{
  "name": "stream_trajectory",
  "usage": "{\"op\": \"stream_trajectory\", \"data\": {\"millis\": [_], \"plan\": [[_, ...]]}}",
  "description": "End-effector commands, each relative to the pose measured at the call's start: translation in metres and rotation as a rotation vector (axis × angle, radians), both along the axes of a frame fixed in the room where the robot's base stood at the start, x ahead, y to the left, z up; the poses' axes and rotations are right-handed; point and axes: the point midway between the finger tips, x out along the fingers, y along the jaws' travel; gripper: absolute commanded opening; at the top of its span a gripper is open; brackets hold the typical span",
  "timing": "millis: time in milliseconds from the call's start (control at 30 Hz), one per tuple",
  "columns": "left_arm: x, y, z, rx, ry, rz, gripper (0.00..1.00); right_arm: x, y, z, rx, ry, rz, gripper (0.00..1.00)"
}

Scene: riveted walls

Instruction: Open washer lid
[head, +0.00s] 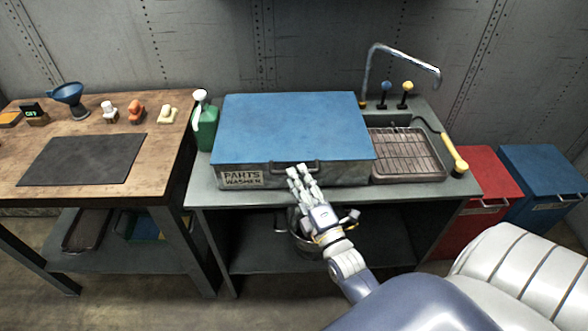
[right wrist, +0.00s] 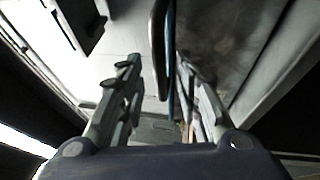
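The parts washer (head: 345,176) is a grey metal box with a "PARTS WASHER" label, standing on the bench. Its flat blue lid (head: 295,125) lies closed on top. A dark handle (head: 315,165) sits at the lid's front edge, partly covered by my right gripper. My right gripper (head: 301,175) is at the washer's front, by the handle. In the right wrist view its fingers (right wrist: 160,85) are apart. A dark bar (right wrist: 158,45), which looks like the handle, and a thin blue edge run between them; I see no grip on either. My left gripper is not in view.
A green bottle (head: 206,125) stands just left of the washer. A sink with a wire rack (head: 405,152), a tap (head: 400,55) and a yellow-handled brush (head: 445,145) are at the right. Red (head: 485,185) and blue (head: 545,175) bins stand beyond. A wooden workbench (head: 165,140) is left.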

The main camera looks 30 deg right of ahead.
Motion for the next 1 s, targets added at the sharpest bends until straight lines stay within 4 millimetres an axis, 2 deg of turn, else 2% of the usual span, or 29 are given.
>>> {"op": "stream_trajectory", "data": {"millis": [200, 567, 600, 733, 1000], "plan": [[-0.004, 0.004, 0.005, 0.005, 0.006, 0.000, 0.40, 0.023, -0.003, 0.005, 0.000, 0.000, 0.001, 0.31], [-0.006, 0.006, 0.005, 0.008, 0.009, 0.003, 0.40, 0.028, -0.004, 0.005, 0.001, 0.001, 0.001, 0.31], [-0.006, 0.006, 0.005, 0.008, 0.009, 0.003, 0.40, 0.028, -0.004, 0.005, 0.001, 0.001, 0.001, 0.29], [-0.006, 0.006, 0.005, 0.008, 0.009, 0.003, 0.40, 0.028, -0.004, 0.005, 0.001, 0.001, 0.001, 0.00], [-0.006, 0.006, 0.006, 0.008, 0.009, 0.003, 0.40, 0.028, -0.004, 0.006, 0.001, 0.001, 0.001, 0.00]]}}
